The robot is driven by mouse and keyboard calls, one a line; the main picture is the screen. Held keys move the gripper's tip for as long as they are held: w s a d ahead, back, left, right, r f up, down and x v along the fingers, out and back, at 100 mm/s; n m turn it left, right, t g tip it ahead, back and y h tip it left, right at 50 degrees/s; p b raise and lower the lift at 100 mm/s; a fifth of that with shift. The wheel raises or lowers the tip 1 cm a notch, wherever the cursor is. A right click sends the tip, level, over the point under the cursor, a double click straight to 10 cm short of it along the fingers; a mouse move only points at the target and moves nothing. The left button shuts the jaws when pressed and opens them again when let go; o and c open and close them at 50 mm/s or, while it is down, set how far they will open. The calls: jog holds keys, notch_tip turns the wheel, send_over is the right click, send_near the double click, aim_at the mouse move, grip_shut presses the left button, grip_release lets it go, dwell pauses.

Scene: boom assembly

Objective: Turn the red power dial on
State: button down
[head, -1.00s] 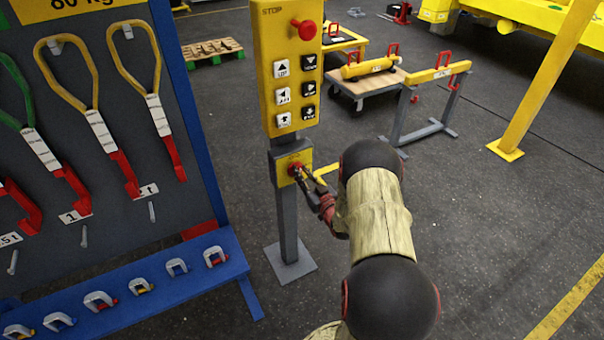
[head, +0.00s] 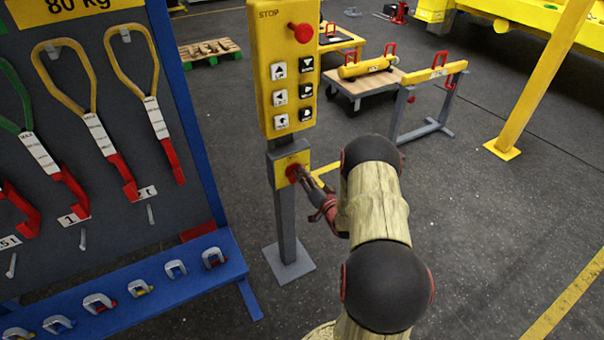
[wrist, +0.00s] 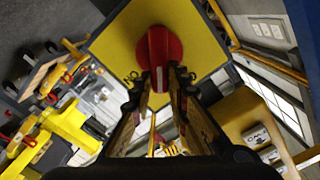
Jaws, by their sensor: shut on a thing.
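The red power dial (head: 292,173) sits on a small yellow plate (head: 283,160) on the grey post, below the button box. In the wrist view the red dial (wrist: 158,50) faces me on the yellow plate (wrist: 115,42), with its raised grip upright in the picture. My gripper (head: 302,176) reaches the dial from the right. In the wrist view, my gripper's (wrist: 162,80) two fingers lie on either side of the dial's grip and are shut on it. The fingertips partly cover the dial's lower part.
The yellow button box (head: 287,70) with a red stop button (head: 302,32) stands just above the dial. A sling rack (head: 100,120) with a blue shelf (head: 150,275) stands at left. A trolley (head: 362,85) and a grey stand (head: 428,105) are behind.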

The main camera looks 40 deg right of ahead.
jog(key=shift+s+d+f+m+p, duration=0.1)
jog(key=shift+d+f+m+p, duration=0.2)
jog(key=shift+m, duration=1.4)
jog(key=shift+d+f+m+p, duration=0.1)
jog(key=shift+f+m+p, duration=0.25)
jog(key=shift+m, duration=1.35)
jog(key=shift+s+d+f+m+p, duration=0.15)
jog(key=shift+f+m+p, duration=0.15)
jog(key=shift+m, duration=1.4)
jog(key=shift+w+f, duration=0.1)
jog(key=c, duration=1.7)
grip_release()
jog(key=v, duration=1.2)
